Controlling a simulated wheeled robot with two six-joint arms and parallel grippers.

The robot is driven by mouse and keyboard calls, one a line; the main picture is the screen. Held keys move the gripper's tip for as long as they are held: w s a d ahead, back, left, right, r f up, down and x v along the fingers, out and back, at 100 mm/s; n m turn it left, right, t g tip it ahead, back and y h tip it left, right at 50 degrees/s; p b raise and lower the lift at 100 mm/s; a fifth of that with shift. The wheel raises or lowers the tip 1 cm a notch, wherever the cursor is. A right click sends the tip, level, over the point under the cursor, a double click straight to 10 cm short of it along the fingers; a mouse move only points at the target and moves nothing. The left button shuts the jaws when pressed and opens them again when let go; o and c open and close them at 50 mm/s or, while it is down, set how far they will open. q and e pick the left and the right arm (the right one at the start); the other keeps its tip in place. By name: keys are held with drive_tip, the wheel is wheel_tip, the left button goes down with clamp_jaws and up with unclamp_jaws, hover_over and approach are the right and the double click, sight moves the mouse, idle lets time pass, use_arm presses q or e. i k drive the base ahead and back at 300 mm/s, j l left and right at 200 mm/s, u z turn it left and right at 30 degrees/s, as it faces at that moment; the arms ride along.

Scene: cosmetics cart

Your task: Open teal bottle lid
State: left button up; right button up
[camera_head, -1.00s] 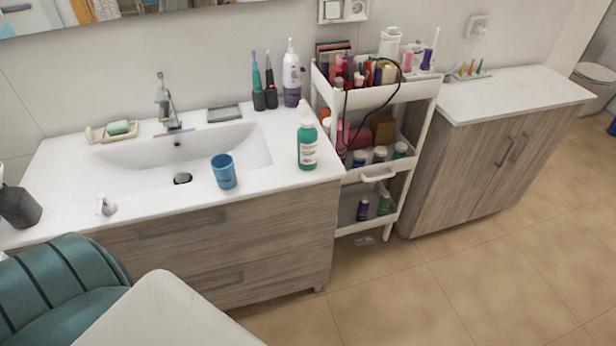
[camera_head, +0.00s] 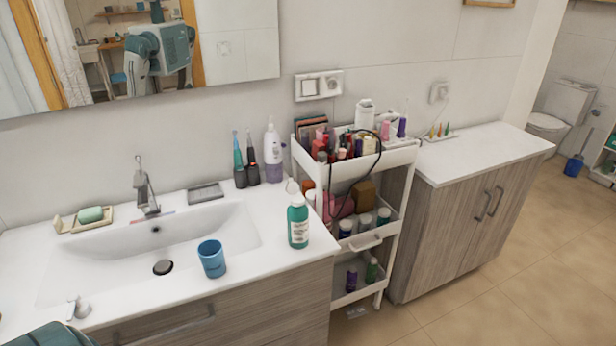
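The teal bottle (camera_head: 298,224) stands upright on the white sink counter, near its right end, with a white label on its front. Its pale lid (camera_head: 292,186) shows at the top, small against the white counter; I cannot make out its details. Only a teal part of my own body shows at the bottom left corner, well away from the bottle.
A blue cup (camera_head: 211,258) stands left of the bottle, by the basin. A white-and-purple dispenser (camera_head: 273,155) and toothbrushes stand behind it. A white cart (camera_head: 400,155) full of cosmetics is close on the right. The counter in front of the bottle is clear.

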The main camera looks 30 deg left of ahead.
sight(291, 187)
drive_tip(key=k+j+z, duration=0.1)
drive_tip(key=j, duration=0.25)
drive_tip(key=k+j+z, duration=0.15)
drive_tip(key=j, duration=0.2)
drive_tip(key=k+j+z, duration=0.1)
drive_tip(key=k+j, duration=0.15)
drive_tip(key=j, duration=0.1)
